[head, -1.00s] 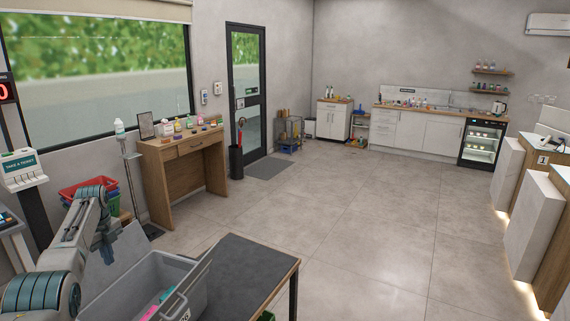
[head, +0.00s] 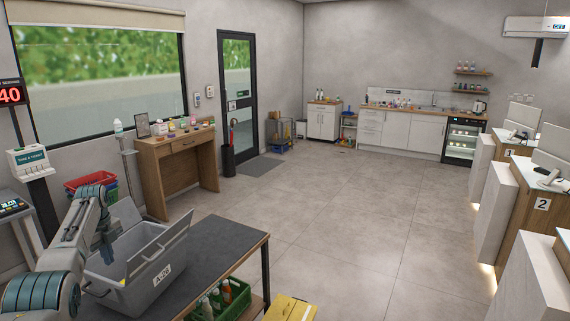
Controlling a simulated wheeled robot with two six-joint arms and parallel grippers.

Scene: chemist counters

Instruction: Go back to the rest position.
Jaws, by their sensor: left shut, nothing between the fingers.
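My left arm comes in at the lower left. Its gripper (head: 108,252) points down, shut and empty, beside the left part of a grey tote (head: 165,255). I cannot tell whether it touches the tote. The tote has a label on its front and stands on a dark-topped table (head: 222,257); its flap is raised, and its inside is mostly hidden. My right gripper is not in view.
A green crate (head: 237,303) with bottles is under the table's right side, near a yellow box (head: 290,308). Red and green baskets (head: 90,182) stand behind my arm. White-fronted counters (head: 520,240) line the right. The middle floor is clear.

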